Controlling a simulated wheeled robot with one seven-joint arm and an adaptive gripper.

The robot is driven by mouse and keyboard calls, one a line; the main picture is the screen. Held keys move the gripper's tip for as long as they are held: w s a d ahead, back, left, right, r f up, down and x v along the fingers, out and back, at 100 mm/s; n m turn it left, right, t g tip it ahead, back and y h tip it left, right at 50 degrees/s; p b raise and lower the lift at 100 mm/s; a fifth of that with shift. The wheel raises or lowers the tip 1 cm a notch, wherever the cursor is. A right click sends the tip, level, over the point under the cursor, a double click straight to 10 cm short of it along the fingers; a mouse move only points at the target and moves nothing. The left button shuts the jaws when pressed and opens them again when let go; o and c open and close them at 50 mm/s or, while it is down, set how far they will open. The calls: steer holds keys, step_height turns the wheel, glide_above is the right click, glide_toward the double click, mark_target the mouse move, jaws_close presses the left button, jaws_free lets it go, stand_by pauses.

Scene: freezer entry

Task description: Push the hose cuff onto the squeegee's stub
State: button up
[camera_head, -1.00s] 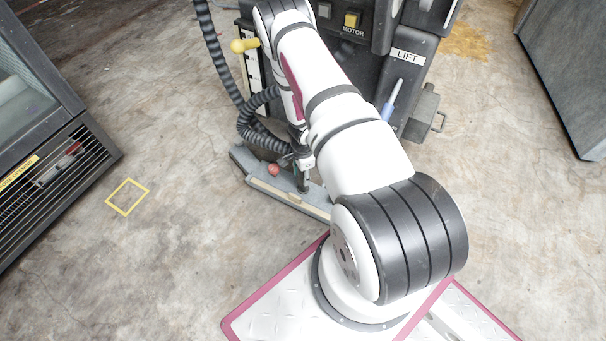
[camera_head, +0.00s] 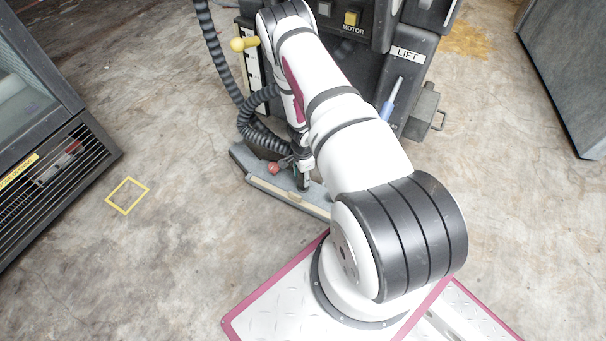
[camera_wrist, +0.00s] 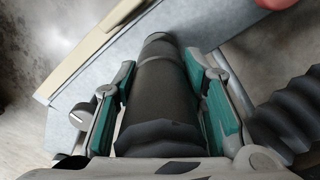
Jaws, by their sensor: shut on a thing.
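The dark cylindrical hose cuff (camera_wrist: 158,98) runs up the middle of the wrist view. My gripper (camera_wrist: 160,78) is shut on it, with a teal pad on each side. In the head view my gripper (camera_head: 302,174) is low beside the machine, above the squeegee. The grey squeegee (camera_head: 262,181) lies on the floor with a pale strip along its edge; it also shows behind the cuff in the wrist view (camera_wrist: 90,82). The cuff's far end is over the squeegee's grey top. I cannot make out the stub or tell whether the cuff touches it.
The black ribbed hose (camera_head: 252,125) hangs left of my arm and passes right of the gripper in the wrist view (camera_wrist: 285,118). A red knob (camera_head: 273,168) sits on the squeegee. The black machine (camera_head: 340,60) stands behind. Open floor lies left.

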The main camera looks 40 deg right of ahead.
steer(key=shift+f, duration=1.8)
steer(key=o, duration=1.2)
steer(key=shift+o, duration=0.2)
steer(key=shift+r, duration=0.15)
step_height(320, 180, up, 5)
steer(key=shift+r, duration=0.2)
steer(key=shift+p, duration=0.3)
step_height(320, 180, up, 6)
steer(key=p, duration=0.5)
steer(key=w+a+r+n, duration=0.3)
steer(key=w+a+r, duration=0.1)
steer(key=r, duration=0.4)
steer(key=w+a+r+n+p, duration=0.1)
steer(key=w+a+r+n, duration=0.2)
steer(key=r, duration=0.5)
steer(key=shift+w+a+r, duration=0.15)
steer(key=shift+w+a, duration=0.2)
steer(key=shift+a, duration=0.4)
